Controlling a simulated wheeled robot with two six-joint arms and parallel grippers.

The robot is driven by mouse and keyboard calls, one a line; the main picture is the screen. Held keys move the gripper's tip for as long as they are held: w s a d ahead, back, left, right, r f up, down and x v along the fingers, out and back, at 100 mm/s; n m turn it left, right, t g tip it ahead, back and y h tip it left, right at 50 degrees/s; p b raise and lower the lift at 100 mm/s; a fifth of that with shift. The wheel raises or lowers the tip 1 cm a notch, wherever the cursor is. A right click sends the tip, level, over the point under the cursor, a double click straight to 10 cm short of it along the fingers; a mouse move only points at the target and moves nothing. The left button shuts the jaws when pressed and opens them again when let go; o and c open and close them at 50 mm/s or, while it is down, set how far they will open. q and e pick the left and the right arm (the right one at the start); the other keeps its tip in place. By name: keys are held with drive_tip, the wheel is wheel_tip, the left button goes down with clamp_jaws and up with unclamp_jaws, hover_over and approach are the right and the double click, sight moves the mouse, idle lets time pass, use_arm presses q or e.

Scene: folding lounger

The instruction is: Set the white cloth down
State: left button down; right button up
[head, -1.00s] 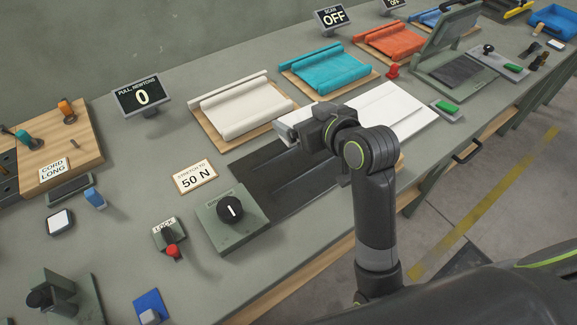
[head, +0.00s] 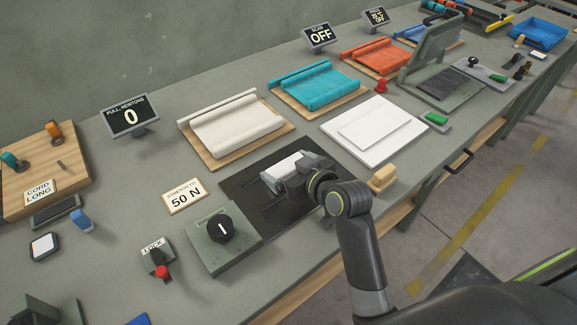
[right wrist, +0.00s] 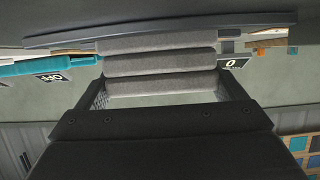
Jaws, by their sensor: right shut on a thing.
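The white cloth (head: 284,168), a small folded or rolled piece, is in my right gripper (head: 292,175), low over the black mat (head: 238,190). In the right wrist view the cloth (right wrist: 160,66) shows as several soft, pale grey folds between the fingers. My right gripper is shut on it. I cannot tell whether the cloth touches the mat, as the gripper hides its near side. My left gripper is not in view.
A white slab (head: 345,152) lies right of the mat, with a wooden block (head: 383,179) near the table edge. A cream fabric roll on a board (head: 205,157) lies behind. A dial box (head: 222,240) and a "50 N" sign (head: 185,197) stand to the left.

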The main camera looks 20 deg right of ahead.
drive_tip(key=shift+f, duration=0.2)
drive_tip(key=o, duration=0.7)
drive_tip(key=shift+r, duration=0.1)
drive_tip(key=shift+r, duration=0.1)
